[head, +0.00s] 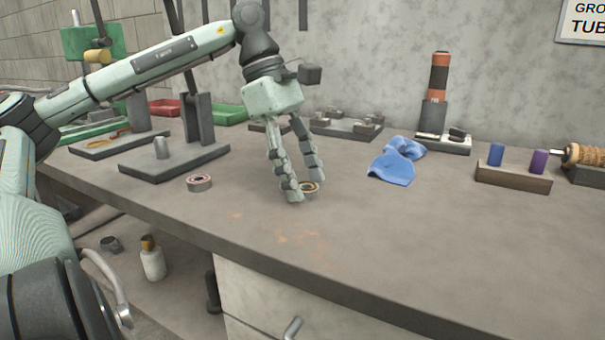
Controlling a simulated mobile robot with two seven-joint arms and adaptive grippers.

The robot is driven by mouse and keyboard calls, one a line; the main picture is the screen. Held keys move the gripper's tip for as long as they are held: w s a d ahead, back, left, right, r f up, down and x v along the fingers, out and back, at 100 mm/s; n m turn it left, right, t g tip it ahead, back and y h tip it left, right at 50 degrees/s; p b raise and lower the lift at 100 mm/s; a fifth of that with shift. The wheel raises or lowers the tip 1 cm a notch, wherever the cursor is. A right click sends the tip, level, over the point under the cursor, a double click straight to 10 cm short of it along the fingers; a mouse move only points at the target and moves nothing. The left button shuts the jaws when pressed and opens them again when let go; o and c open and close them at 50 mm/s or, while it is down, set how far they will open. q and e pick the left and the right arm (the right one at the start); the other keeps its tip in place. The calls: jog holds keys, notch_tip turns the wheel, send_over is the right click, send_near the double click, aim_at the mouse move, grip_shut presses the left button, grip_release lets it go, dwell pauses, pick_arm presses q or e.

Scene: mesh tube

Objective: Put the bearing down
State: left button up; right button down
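A ring-shaped bearing (309,188) with a gold-coloured face is at the fingertips of my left gripper (305,188), over the middle of the workbench (400,220). One finger is on its near left side and the other on its far right side, and both seem to touch it. The fingers point down and partly hide the bearing. It is at or very near the bench top; I cannot tell whether it rests there. A second bearing (199,183), with a reddish ring, lies on the bench to the left. My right gripper is not in view.
A dark press stand (175,160) is at left, with red (165,108) and green (230,114) trays behind. A fixture plate (345,128), blue cloth (397,162), orange-black cylinder on a stand (438,77) and block with blue and purple plugs (513,178) line the back. The front right bench is clear.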

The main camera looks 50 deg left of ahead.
pick_arm(q)
jog(key=shift+r, duration=0.3)
jog(key=p+v, duration=0.1)
jog(key=v, duration=1)
jog(key=shift+r, duration=0.3)
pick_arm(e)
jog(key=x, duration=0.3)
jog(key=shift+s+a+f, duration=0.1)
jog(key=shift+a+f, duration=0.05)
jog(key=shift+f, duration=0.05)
pick_arm(q)
jog(key=shift+s+a, duration=0.1)
jog(key=shift+a, duration=0.05)
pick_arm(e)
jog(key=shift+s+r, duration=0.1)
